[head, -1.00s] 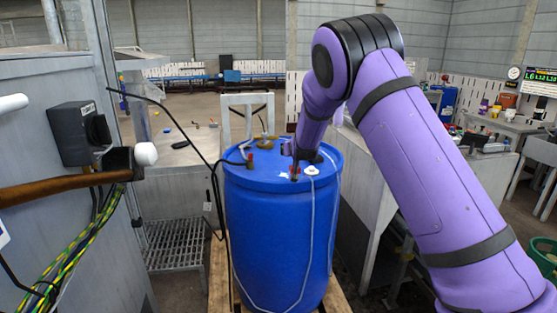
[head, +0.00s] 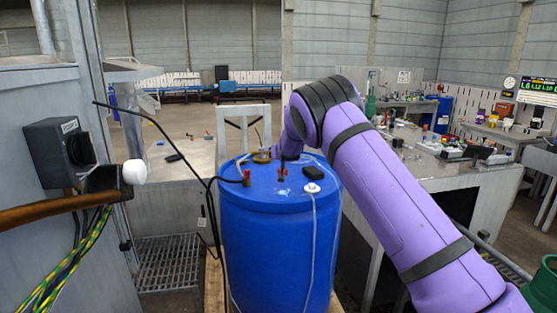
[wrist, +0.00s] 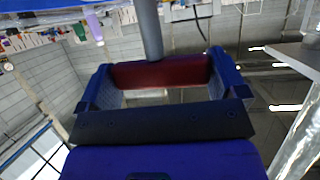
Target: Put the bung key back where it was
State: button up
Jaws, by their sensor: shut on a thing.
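The bung key (wrist: 160,73) shows in the wrist view as a dark red crossbar handle with a grey shaft running to the top edge of the picture. My gripper (wrist: 159,66) is shut on the handle, with a dark blue finger at each end of it. The far end of the shaft is hidden.
On the drum top are a black box (head: 312,173), a white cap (head: 313,188), a brass fitting (head: 262,156) and a red-topped valve (head: 247,178) with a black hose. A cluttered bench (head: 450,160) stands right. A grey cabinet (head: 50,100) stands left.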

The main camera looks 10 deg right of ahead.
jog(key=shift+s+a+f+x, duration=0.1)
jog(key=shift+a+f+x, duration=0.1)
jog(key=shift+x, duration=0.95)
jog(key=shift+s+a+f+x, duration=0.1)
jog(key=shift+f+x, duration=0.15)
jog(key=shift+x, duration=0.9)
jog(key=shift+s+a+f+x, duration=0.1)
jog(key=shift+a+f+x, duration=0.1)
jog(key=shift+x, duration=0.95)
jog(key=shift+w+f, duration=0.1)
jog(key=shift+f, duration=0.05)
jog(key=o, duration=1.2)
